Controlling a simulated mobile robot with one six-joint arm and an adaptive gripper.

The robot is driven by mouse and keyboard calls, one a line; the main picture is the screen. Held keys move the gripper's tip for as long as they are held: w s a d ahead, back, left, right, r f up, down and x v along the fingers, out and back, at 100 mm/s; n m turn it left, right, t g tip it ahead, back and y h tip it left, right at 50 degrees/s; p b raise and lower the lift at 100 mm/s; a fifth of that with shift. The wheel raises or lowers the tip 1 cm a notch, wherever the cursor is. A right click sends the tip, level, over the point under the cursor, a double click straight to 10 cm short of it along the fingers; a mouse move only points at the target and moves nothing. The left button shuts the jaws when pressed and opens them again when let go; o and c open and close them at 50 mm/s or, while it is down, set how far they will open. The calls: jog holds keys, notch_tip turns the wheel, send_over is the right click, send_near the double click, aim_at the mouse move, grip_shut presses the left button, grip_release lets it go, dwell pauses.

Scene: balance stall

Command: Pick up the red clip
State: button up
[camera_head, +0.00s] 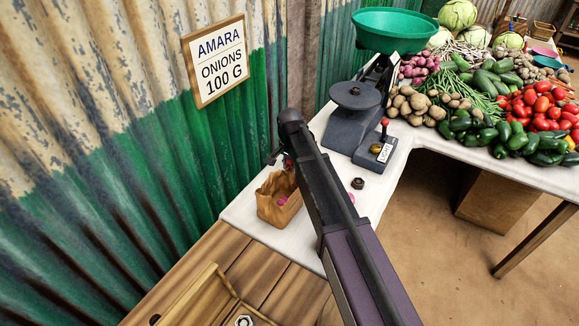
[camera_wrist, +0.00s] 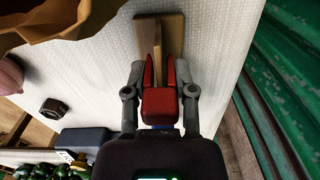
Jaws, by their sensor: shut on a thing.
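The red clip (camera_wrist: 160,104) is between the two grey fingers of my gripper (camera_wrist: 160,92) in the wrist view. My gripper is shut on its block-like body. Two red prongs of the clip reach forward, on either side of the thin upright of a wooden stand (camera_wrist: 145,33). I cannot tell whether they touch the wood. In the head view, my gripper (camera_head: 284,160) is over the white table near the corrugated wall, behind the paper bag. Only a small bit of red shows there, and my arm hides much of the area.
The paper bag (camera_head: 272,209) stands close to my gripper, with a pink onion in it. A dark hexagonal weight (camera_head: 357,183) and the scale (camera_head: 357,122) with its green pan (camera_head: 396,30) are to the right. Vegetables are heaped beyond. A wooden tray (camera_head: 193,299) is in front.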

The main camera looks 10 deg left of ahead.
jog(key=shift+r+p, duration=4.3)
jog(key=shift+r, duration=0.25)
jog(key=shift+r, duration=0.1)
notch_tip(320, 180, up, 21)
jog(key=p, duration=2.1)
jog(key=shift+a, duration=0.1)
